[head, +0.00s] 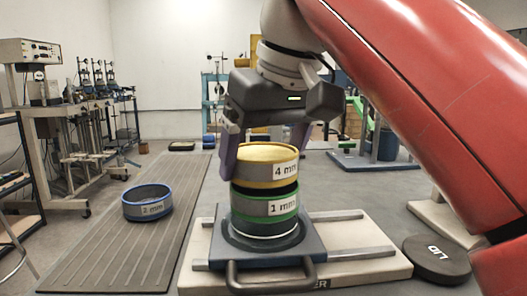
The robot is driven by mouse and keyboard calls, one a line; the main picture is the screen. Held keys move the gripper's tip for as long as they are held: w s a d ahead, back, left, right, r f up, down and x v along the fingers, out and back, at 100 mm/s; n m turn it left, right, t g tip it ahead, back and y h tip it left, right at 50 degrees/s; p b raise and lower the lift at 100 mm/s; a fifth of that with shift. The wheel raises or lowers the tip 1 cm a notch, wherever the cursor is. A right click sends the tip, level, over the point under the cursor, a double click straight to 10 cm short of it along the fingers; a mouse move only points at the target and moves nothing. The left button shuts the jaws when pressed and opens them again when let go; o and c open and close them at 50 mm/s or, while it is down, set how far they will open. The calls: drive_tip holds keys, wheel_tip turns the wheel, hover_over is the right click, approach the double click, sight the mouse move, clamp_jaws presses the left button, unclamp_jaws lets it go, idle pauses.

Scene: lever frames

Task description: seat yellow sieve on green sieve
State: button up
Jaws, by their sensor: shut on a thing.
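The green sieve stands on a plate (213,238) with a front handle. My gripper (265,160) comes from above, with its fingers on either side of the yellow sieve, shut on it. The right finger is partly hidden behind the sieve.
A blue sieve (147,210), labelled 2 mm, stands on the ribbed dark mat (120,262) at left. A dark round lid (437,259) lies at right. A pale base (360,262) lies under the plate. Benches with equipment line the left side.

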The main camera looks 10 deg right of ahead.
drive_tip(key=shift+f, duration=0.25)
drive_tip(key=o, duration=1)
drive_tip(key=shift+r, duration=0.1)
drive_tip(key=p+v, duration=0.3)
drive_tip(key=v, duration=0.4)
drive_tip(key=shift+s+r, duration=0.15)
drive_tip(key=shift+r, duration=0.15)
